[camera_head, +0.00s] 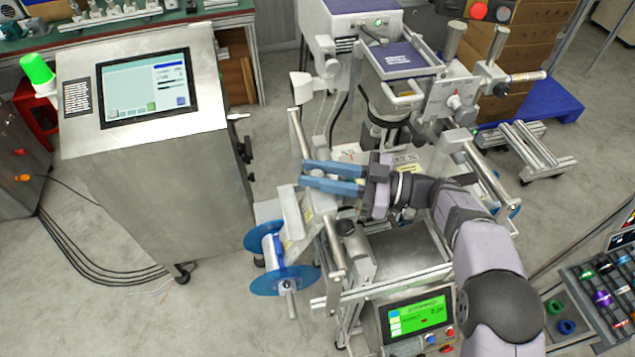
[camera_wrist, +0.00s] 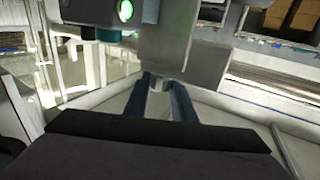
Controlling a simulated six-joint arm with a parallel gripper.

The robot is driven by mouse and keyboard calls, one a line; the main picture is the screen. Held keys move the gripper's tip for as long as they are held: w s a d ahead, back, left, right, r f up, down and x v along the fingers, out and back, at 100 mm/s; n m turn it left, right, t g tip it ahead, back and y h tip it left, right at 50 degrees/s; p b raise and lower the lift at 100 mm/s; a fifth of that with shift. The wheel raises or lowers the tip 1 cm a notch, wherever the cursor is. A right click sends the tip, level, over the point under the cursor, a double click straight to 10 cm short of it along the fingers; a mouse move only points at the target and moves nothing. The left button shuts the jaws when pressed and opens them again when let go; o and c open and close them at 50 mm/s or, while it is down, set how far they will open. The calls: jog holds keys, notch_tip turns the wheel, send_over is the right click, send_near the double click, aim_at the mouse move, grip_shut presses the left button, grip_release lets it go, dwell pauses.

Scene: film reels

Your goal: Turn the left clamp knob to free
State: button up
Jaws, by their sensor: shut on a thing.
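My gripper (camera_head: 306,174) reaches left across the machine with its two blue fingers. In the wrist view, the fingers (camera_wrist: 161,85) are closed on a small grey piece, the left clamp knob (camera_wrist: 160,86). The knob sits at the lower edge of a grey metal plate (camera_wrist: 168,48). Most of the knob is hidden between the fingers, so its turn position cannot be told. In the head view the knob does not show clearly. A blue film reel (camera_head: 262,244) is mounted on the machine's left side, below and left of my gripper.
A steel console (camera_head: 160,195) with a screen (camera_head: 147,88) stands on the left. A panel with a green display (camera_head: 417,318) is at the bottom. A rack of coloured spools (camera_head: 604,290) is at lower right. Metal rollers and posts surround my gripper closely.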

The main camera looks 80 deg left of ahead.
jog(key=shift+a+n+g+h+b, duration=0.1)
jog(key=shift+n+g+h+b, duration=0.4)
jog(key=shift+b, duration=0.65)
jog(key=shift+r+n+h+b, duration=0.15)
jog(key=shift+n+h+b, duration=0.15)
jog(key=shift+h+b, duration=0.25)
jog(key=o, duration=1.1)
jog(key=shift+c, duration=0.2)
jog(key=shift+r+m+t+y+p, duration=0.25)
jog(key=shift+m+y+p, duration=0.35)
jog(key=shift+p, duration=1.05)
jog(key=m+t+y+p, duration=0.1)
jog(key=p, duration=0.1)
jog(key=shift+y+p, duration=0.25)
jog(key=shift+p, duration=0.1)
